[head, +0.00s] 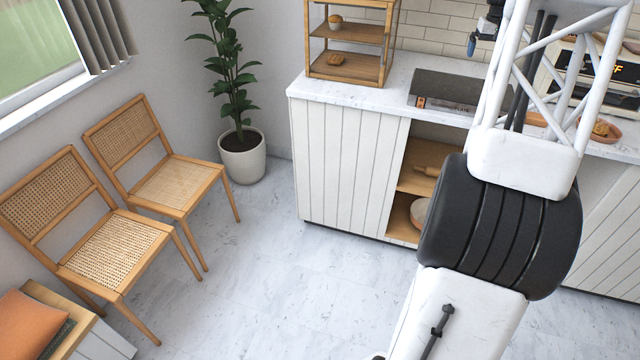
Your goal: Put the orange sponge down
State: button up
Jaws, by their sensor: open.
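I cannot make out the orange sponge in the head view. Part of my gripper (474,42) shows as a dark end with a blue tip, above the back of the counter at the upper right. It is open, and I see nothing held in it. My own arm hides much of the counter's right side.
The white counter (355,100) carries a wooden display shelf (345,72) with pastries, a dark flat appliance (450,92) and a bowl (603,132). Two cane chairs (125,245) (165,185), a potted plant (242,158) and an orange cushion (32,325) stand left. The middle floor is clear.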

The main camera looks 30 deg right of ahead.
jog(key=a+r+n, duration=0.1)
jog(key=a+r, duration=0.2)
jog(key=a, duration=0.8)
jog(key=a+r+n, duration=0.1)
jog(key=a+r, duration=0.1)
jog(key=a, duration=1)
jog(key=a+r+n, duration=0.1)
jog(key=a+r, duration=0.2)
jog(key=a, duration=0.8)
jog(key=s+a+n+t, duration=0.1)
jog(key=s+a, duration=0.4)
jog(key=a, duration=0.5)
jog(key=s+a, duration=0.4)
jog(key=a, duration=0.6)
jog(key=s+a+f+n, duration=0.1)
jog(key=s+a+f, duration=0.2)
jog(key=s+a, duration=0.3)
jog(key=s+a+f+n, duration=0.1)
jog(key=s+a+f, duration=0.2)
jog(key=s+a, duration=0.3)
jog(key=s+a+f+n+t, duration=0.1)
jog(key=s+a+f, duration=0.2)
jog(key=s+a, duration=0.3)
jog(key=s, duration=0.3)
jog(key=shift+s+f, duration=0.25)
jog(key=shift+f, duration=0.05)
jog(key=shift+w+r, duration=0.1)
jog(key=shift+w, duration=0.05)
